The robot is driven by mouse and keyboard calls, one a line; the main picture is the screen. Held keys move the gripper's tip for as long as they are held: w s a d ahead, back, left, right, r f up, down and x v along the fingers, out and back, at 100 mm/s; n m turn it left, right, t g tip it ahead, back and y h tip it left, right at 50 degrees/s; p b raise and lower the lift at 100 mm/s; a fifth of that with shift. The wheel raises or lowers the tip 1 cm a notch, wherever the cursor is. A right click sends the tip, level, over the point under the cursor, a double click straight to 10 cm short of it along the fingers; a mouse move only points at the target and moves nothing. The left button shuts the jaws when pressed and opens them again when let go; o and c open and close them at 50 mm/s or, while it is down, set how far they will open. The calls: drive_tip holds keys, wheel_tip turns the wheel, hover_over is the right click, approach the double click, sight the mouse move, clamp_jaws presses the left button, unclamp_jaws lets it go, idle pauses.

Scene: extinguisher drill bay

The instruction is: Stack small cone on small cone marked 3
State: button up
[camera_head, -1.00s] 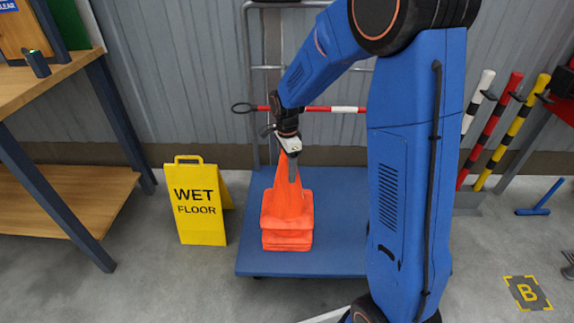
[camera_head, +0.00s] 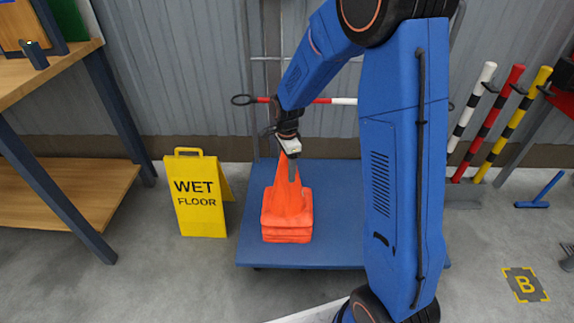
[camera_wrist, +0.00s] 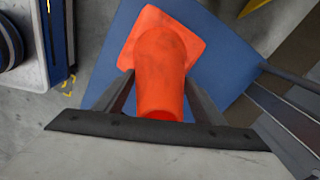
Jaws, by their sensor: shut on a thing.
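An orange small cone (camera_head: 287,200) stands upright on top of a stack of orange cone bases (camera_head: 287,236) on the blue platform. It looks nested over the stack. The lower cones are mostly hidden beneath it, and I see no number 3 on any of them. My gripper (camera_head: 291,168) points down from above and is shut on the upper part of the top cone. In the wrist view the cone (camera_wrist: 161,65) lies between the two dark fingers of my gripper (camera_wrist: 160,98), with its square base beyond.
The blue platform (camera_head: 340,235) has free room beside the stack. A yellow wet floor sign (camera_head: 200,207) stands to its left, near a wooden workbench (camera_head: 60,180). A red-and-white bar (camera_head: 335,101) runs behind my arm. Striped poles (camera_head: 492,125) lean at the right.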

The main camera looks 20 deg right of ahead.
drive_tip(key=shift+f, duration=1.75)
drive_tip(key=o, duration=1.6)
wheel_tip(320, 180, up, 16)
drive_tip(key=s+d+r+n+t, duration=0.1)
drive_tip(key=s+d+r+n, duration=0.25)
drive_tip(key=s+r, duration=0.5)
drive_tip(key=shift+s+d+r+n+t, duration=0.35)
drive_tip(key=shift+s+d+n+t, duration=0.3)
drive_tip(key=shift+s+n, duration=2.55)
drive_tip(key=shift+s+d+r+n+t, duration=0.5)
drive_tip(key=shift+s+n, duration=0.8)
drive_tip(key=shift+s, duration=3.85)
drive_tip(key=shift+s+d+r+n+t, duration=0.2)
drive_tip(key=shift+s+d+n+t, duration=0.55)
drive_tip(key=shift+s+n, duration=2.45)
drive_tip(key=shift+s+m, duration=0.95)
